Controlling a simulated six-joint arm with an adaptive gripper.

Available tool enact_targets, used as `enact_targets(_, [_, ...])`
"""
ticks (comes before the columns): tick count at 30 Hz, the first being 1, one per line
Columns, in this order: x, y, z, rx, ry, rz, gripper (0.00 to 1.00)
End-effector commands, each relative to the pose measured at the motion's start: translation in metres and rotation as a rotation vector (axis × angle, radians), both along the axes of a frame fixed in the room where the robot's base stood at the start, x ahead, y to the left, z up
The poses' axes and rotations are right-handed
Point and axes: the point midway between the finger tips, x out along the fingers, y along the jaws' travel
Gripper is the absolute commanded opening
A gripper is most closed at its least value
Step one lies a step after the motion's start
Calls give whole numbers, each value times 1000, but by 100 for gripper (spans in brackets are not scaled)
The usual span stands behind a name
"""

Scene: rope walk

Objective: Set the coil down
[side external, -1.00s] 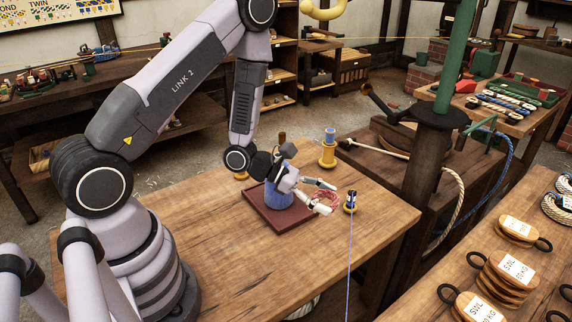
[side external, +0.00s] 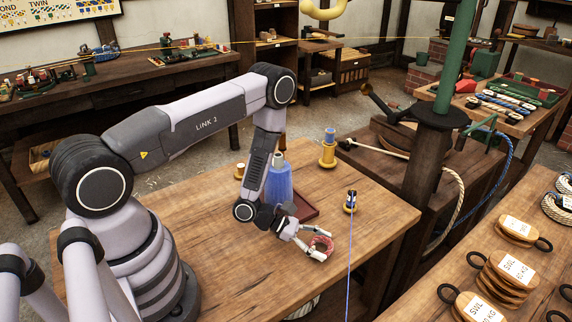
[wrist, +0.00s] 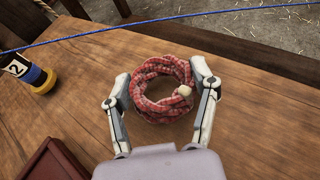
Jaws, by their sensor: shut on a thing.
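The coil (side external: 322,246) is a red and white rope ring with a pale knot or end on one side. It also shows in the wrist view (wrist: 146,104), between both fingers. My gripper (side external: 325,246) is shut on the coil, with one finger against each side of it in the wrist view (wrist: 160,86). The coil is over the bare front part of the wooden table (side external: 240,275). I cannot tell whether its underside touches the wood.
A taut blue line (side external: 349,260) runs from a small spool (side external: 350,201), close right of the coil. A yellow spool (side external: 328,155) stands farther back. The table's front is clear.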

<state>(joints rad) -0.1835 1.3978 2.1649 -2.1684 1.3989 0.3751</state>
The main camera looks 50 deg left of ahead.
Motion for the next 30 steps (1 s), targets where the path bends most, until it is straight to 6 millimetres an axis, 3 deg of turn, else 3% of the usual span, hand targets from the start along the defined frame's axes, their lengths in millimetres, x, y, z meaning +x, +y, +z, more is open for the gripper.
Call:
enact_targets(11, [0,0,-5,0,0,0,24])
enact_targets(12, [0,0,-5,0,0,0,62])
enact_targets(18, [0,0,-5,0,0,0,86])
enact_targets(30, [-2,4,0,0,0,2,86])
